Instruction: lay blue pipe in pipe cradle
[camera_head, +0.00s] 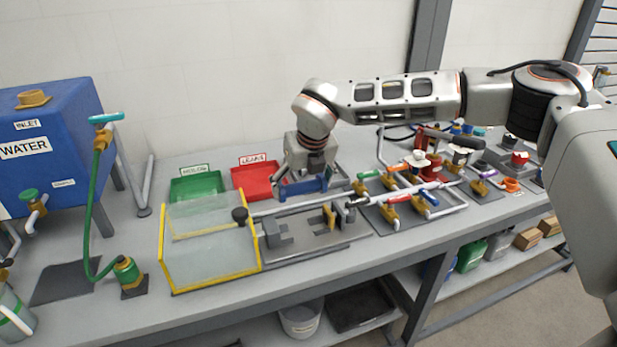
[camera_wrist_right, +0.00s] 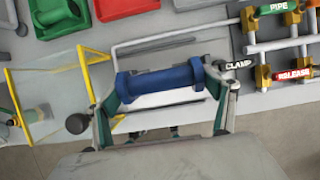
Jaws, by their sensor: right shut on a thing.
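The blue pipe (camera_head: 303,188) is a short spool with wider ends. My right gripper (camera_head: 305,182) is shut on it, pointing down, and holds it level above the bench. In the right wrist view the blue pipe (camera_wrist_right: 160,83) lies crosswise between the two fingers of my right gripper (camera_wrist_right: 163,95), one at each end. A fixture that looks like the pipe cradle (camera_head: 276,235), with grey blocks and a yellow-brown bracket on a grey plate, stands in front of the pipe in the head view. It looks empty. In the wrist view, the gripper and pipe hide much of it. My left gripper is out of view.
A clear, yellow-edged guard (camera_head: 208,236) stands left of the fixture. Green (camera_head: 195,187) and red (camera_head: 254,180) trays lie behind. A pale rod with a black knob (camera_head: 240,215) runs along the fixture. A valve manifold (camera_head: 410,205) crowds the right side.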

